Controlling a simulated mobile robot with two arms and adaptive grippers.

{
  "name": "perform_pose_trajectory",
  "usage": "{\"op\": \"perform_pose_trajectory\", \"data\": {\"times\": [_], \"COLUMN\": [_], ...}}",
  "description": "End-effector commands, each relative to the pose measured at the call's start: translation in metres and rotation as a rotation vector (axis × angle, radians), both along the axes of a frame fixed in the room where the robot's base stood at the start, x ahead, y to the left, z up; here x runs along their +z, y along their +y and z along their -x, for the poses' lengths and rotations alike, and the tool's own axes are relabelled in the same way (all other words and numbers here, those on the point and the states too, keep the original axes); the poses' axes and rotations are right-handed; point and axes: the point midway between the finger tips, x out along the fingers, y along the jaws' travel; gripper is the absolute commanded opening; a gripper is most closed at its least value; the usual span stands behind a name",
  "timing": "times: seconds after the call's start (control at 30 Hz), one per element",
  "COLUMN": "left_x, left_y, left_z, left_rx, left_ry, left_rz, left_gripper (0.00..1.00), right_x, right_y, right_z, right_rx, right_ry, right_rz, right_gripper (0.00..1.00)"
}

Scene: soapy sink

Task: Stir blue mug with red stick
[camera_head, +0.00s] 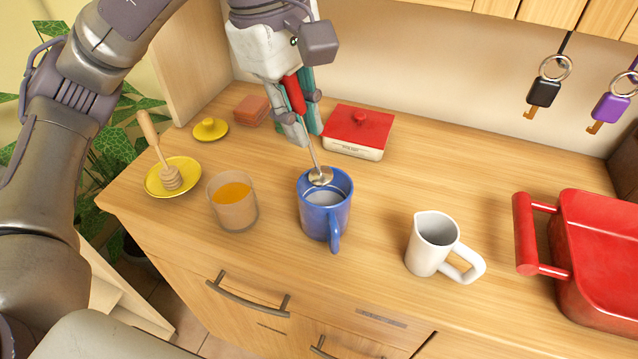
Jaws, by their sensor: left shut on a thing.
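The blue mug (325,218) stands upright on the wooden counter, its handle toward the front, with pale liquid inside. My left gripper (298,112) is above and behind the mug, shut on the red handle of the red stick (294,95). The stick's thin metal shaft slants down to the right. Its round metal end (320,176) is at the mug's opening, near the back rim; I cannot tell whether it touches the liquid. My right gripper is not in view.
A glass of orange liquid (232,205) stands left of the mug and a white mug (430,245) right of it. A red-lidded box (358,130) is behind. A yellow plate (158,184) with a honey dipper is at left, a red pot (600,250) at right.

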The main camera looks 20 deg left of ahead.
Motion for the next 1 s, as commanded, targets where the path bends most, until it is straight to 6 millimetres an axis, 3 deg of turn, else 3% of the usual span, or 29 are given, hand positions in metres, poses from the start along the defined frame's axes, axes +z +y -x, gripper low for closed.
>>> {"op": "perform_pose_trajectory", "data": {"times": [0.37,0.77,1.0], "left_x": [0.001,0.035,0.035], "left_y": [0.000,0.000,0.000], "left_z": [0.000,0.000,0.000], "left_rx": [0.000,0.000,0.000], "left_ry": [0.000,-0.001,0.000], "left_rz": [0.000,0.000,0.000], "left_gripper": [0.00,0.00,0.00], "right_x": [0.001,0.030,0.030], "right_y": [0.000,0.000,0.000], "right_z": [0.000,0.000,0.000], "right_rx": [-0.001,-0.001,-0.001], "right_ry": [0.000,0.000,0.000], "right_rz": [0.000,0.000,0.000], "right_gripper": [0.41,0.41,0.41]}}
